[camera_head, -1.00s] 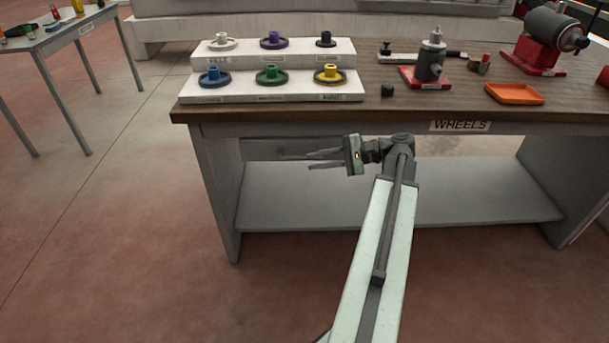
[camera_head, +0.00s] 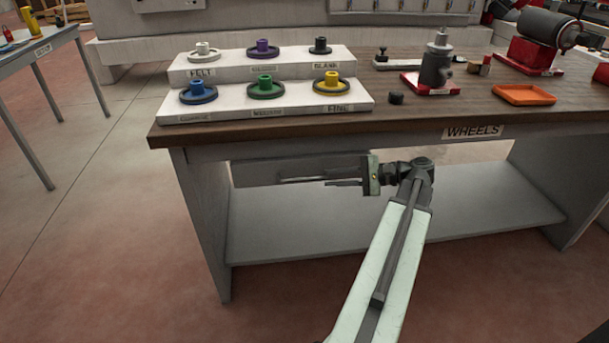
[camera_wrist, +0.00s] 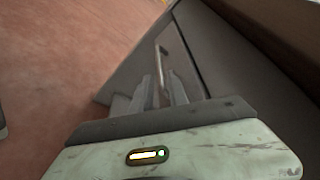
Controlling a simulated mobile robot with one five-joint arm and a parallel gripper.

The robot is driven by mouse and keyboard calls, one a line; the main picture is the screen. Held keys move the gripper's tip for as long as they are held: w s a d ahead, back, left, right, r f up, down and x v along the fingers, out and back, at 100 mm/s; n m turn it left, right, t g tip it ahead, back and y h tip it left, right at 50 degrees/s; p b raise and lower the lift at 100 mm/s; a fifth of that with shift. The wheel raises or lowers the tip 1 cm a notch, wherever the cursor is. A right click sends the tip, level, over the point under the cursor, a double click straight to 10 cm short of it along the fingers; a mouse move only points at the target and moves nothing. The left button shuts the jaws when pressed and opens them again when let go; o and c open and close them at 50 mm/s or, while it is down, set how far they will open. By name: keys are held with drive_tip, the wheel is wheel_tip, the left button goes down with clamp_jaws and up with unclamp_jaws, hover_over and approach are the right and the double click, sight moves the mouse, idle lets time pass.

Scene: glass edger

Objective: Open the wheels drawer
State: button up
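The wheels bench (camera_head: 420,124) has a label reading WHEELS (camera_head: 473,132) on its front edge. A grey drawer (camera_head: 262,172) hangs under the left part of the bench top, partly behind my gripper. In the wrist view the drawer front (camera_wrist: 186,50) shows a thin bar handle (camera_wrist: 162,62). My gripper (camera_head: 325,182) points left in front of the drawer, below the top's edge. In the wrist view its two fingers (camera_wrist: 156,88) are apart, with the handle's near end in line with the gap. Whether the handle is between the fingertips is unclear.
On the bench stand a stepped white rack (camera_head: 220,112) of coloured wheels, a red-based tool (camera_head: 432,82) and an orange tray (camera_head: 524,94). A lower shelf (camera_head: 480,222) runs beneath. Open floor (camera_head: 100,230) lies to the left.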

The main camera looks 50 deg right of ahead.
sight(314, 178)
drive_tip(key=b+x, duration=0.1)
drive_tip(key=x, duration=0.6)
drive_tip(key=shift+w+a+f+b, duration=0.1)
drive_tip(key=shift+w+b, duration=0.2)
drive_tip(key=shift+b, duration=0.05)
drive_tip(key=shift+c, duration=0.3)
clamp_jaws()
idle(0.8)
